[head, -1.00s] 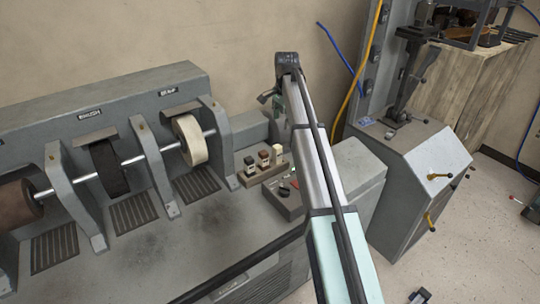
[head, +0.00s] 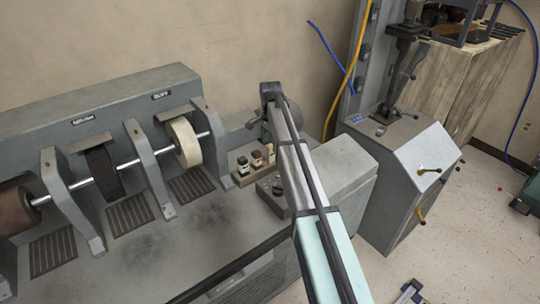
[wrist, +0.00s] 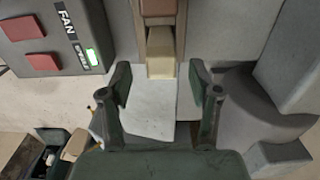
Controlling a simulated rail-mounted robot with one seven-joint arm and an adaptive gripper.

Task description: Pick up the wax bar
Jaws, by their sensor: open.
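A cream bar (wrist: 161,55), which looks like the wax bar, stands at the end of a narrow wooden rack (wrist: 181,35) in the wrist view. A reddish-brown bar (wrist: 158,8) is behind it in the same rack. My gripper (wrist: 161,84) is open, with its green fingers to the left and right of the cream bar's line and nothing between the tips. In the head view the cream bar (head: 270,153) shows beside my arm, with the brown bar (head: 257,158) and a dark bar (head: 243,165) to its left. My fingertips are hard to make out there.
A grey control box (wrist: 45,62) with red buttons and a FAN label is left of the rack in the wrist view. The white buffing wheel (head: 185,143) is left of the rack in the head view. A grey machine (head: 385,175) stands at the right.

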